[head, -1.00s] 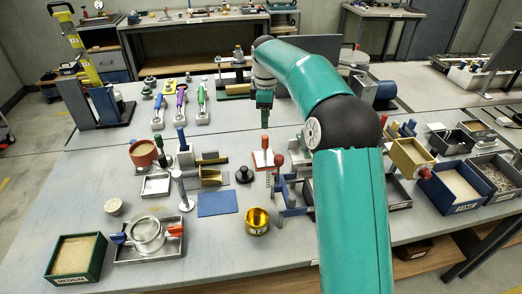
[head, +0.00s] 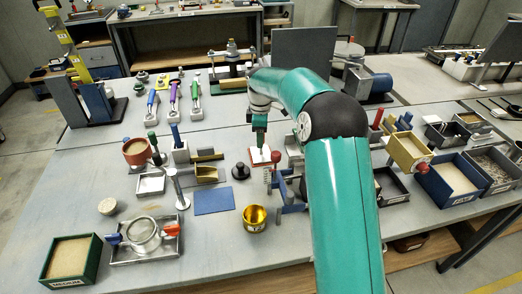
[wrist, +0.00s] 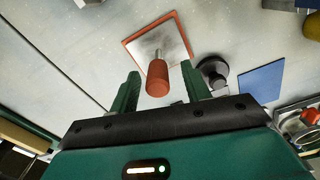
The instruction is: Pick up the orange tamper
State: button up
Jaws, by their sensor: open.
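The orange tamper has an upright orange handle (wrist: 158,79) on a metal shaft over a square, orange-edged plate. In the wrist view the handle shows between my gripper's fingers. In the head view its pale plate (head: 257,158) lies on the table, and the handle is mostly hidden by my gripper. My gripper (wrist: 160,76) is open above the tamper, with a finger on each side of the handle in the picture. Contact cannot be told. In the head view my gripper (head: 260,141) points down over the plate.
A black knobbed piece (wrist: 213,74) stands close beside the tamper, with a blue mat (head: 213,200) nearby. A red-handled piece (head: 276,157) and a blue stand (head: 287,195) are just to the right. A gold cup (head: 255,218) stands nearer the front.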

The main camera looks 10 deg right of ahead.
notch_tip(320, 180, down, 4)
jog(key=shift+w+d+r, duration=0.1)
jog(key=shift+r, duration=0.1)
grip_shut()
jog(key=shift+r, duration=0.1)
jog(key=shift+r, duration=0.1)
notch_tip(320, 180, up, 10)
jog(key=shift+f, duration=0.1)
